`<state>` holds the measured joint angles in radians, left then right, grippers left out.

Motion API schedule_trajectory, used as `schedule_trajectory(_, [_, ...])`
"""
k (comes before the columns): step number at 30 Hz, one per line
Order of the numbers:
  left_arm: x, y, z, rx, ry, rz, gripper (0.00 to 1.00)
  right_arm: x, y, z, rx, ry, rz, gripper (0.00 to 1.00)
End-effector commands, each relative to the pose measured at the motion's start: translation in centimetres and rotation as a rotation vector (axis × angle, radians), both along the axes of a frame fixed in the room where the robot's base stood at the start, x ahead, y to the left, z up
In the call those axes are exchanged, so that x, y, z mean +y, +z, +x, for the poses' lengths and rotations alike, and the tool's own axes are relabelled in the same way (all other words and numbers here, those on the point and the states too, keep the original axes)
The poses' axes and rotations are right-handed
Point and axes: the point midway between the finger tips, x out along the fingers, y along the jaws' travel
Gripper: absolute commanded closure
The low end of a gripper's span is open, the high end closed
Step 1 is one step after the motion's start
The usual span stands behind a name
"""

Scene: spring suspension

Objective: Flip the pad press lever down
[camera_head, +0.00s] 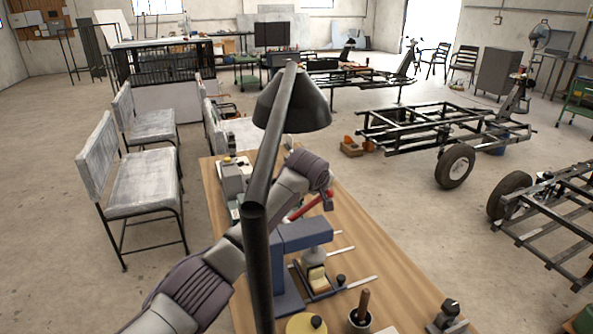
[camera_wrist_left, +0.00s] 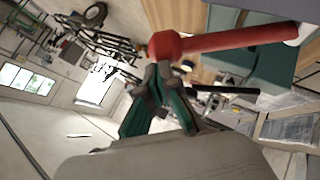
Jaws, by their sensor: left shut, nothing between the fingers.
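A red lever handle (camera_wrist_left: 220,42) crosses the top of the left wrist view, with a rounded end at left and a pale end at right. In the head view the red lever (camera_head: 308,206) sticks out over the bench beside my left wrist. A teal machine body (camera_wrist_left: 245,68) lies behind it in the wrist view; I cannot tell how the lever joins it. My left gripper (camera_wrist_left: 158,72) is shut and empty, its tips just below the lever's rounded end. Contact is unclear. In the head view my wrist largely hides it. My right gripper is out of view.
On the wooden bench (camera_head: 390,262) stand a blue press-like machine (camera_head: 303,236), a yellow lidded pot (camera_head: 305,324) and a dark cup with a wooden handle (camera_head: 360,318). A black lamp (camera_head: 291,105) and its pole block the middle. The bench's right side is mostly clear.

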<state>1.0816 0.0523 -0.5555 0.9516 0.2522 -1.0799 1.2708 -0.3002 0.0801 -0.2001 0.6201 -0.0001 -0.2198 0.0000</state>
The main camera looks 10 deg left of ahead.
Motion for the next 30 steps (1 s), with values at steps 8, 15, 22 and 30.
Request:
schedule_trajectory(8, [-2.1, -3.3, 1.3, 0.002, -0.002, -0.004, 1.00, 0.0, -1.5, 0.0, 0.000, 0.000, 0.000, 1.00])
schedule_trajectory(15, [-2.8, -5.3, 1.9, 0.000, 0.000, -0.002, 1.00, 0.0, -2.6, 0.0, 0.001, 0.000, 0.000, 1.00])
schedule_trajectory(22, [-3.0, -6.4, 2.1, -0.001, 0.000, -0.001, 1.00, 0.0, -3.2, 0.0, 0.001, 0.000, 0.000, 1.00])
schedule_trajectory(30, [-3.1, -6.8, 2.1, 0.001, 0.001, -0.002, 1.00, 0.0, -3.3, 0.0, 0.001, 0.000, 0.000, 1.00])
